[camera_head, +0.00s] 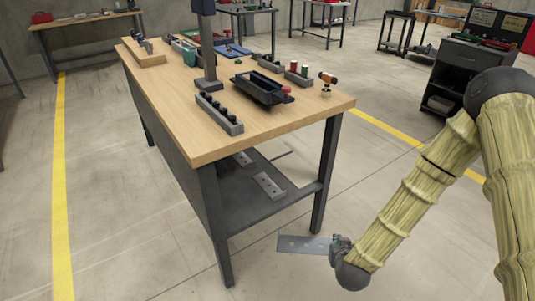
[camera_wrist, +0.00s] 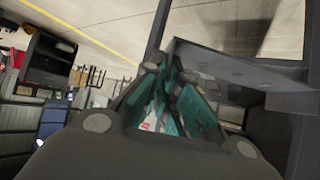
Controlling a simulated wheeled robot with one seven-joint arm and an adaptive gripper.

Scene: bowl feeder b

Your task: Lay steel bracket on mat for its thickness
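The steel bracket (camera_head: 303,244) is a flat grey plate with a few small holes. It is held out beside the table, below its top and near its front leg. My gripper (camera_head: 336,247) is shut on the bracket's right end. In the wrist view the bracket (camera_wrist: 240,68) extends right from between the teal fingers of my gripper (camera_wrist: 160,75). A flat blue patch (camera_head: 233,50) lies far back on the wooden tabletop; it may be the mat, but it is too small to be sure.
The wooden table (camera_head: 290,120) carries a dark upright post (camera_head: 206,50), a black tray (camera_head: 262,88) and a knobbed block (camera_head: 219,114). Its lower shelf (camera_head: 240,207) holds grey holed bars (camera_head: 269,186). Open floor surrounds the table.

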